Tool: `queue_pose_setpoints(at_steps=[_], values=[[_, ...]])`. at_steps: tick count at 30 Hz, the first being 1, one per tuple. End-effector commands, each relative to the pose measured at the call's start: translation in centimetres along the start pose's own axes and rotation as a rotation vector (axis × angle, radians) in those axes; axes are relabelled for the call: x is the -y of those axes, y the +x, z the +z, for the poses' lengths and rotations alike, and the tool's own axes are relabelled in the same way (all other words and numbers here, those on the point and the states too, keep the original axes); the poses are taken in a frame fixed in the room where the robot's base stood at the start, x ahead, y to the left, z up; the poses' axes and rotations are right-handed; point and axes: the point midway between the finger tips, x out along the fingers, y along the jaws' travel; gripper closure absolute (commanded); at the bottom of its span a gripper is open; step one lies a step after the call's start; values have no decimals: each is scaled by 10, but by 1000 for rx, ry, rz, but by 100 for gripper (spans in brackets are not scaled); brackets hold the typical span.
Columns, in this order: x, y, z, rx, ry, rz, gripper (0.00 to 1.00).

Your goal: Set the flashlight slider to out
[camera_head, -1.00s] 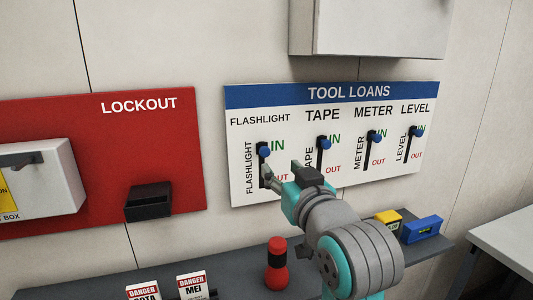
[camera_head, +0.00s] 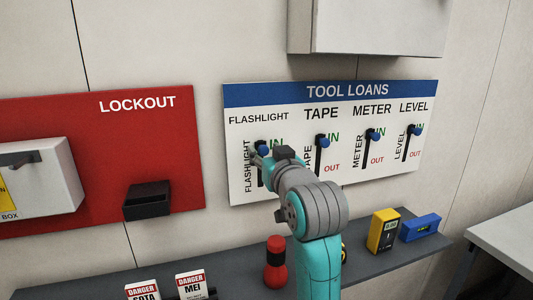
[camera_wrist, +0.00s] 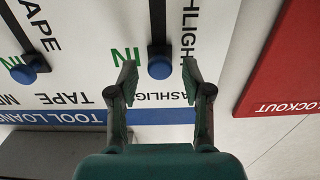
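The flashlight slider has a blue knob (camera_head: 264,147) on a black vertical slot, at the left of the white TOOL LOANS board (camera_head: 387,182). The knob is at the top of the slot, beside the green IN. My gripper (camera_head: 258,157) is at this slider and hides the lower slot and its OUT label. In the wrist view, which is upside down, my gripper (camera_wrist: 158,76) is open, with one finger on each side of the blue knob (camera_wrist: 159,68). Gaps show on both sides of it. I cannot tell how far the fingertips are from the board.
The tape slider (camera_head: 324,139), meter slider (camera_head: 373,134) and level slider (camera_head: 415,130) are all up by IN. A red LOCKOUT board (camera_head: 90,120) is on the left. Below, a grey shelf (camera_head: 350,268) holds a red-black object (camera_head: 275,262), a yellow meter (camera_head: 383,231) and a blue level (camera_head: 420,228).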

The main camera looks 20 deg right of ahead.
Motion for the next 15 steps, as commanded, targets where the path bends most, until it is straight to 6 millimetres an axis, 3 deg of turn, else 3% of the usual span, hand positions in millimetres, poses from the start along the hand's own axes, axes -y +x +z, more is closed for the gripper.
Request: queue_pose_setpoints(at_steps=[1,5,6,15], values=[[0,0,0,0,0,0,65],[0,0,0,0,0,0,98],[0,0,0,0,0,0,100],[0,0,10,2,0,0,100]])
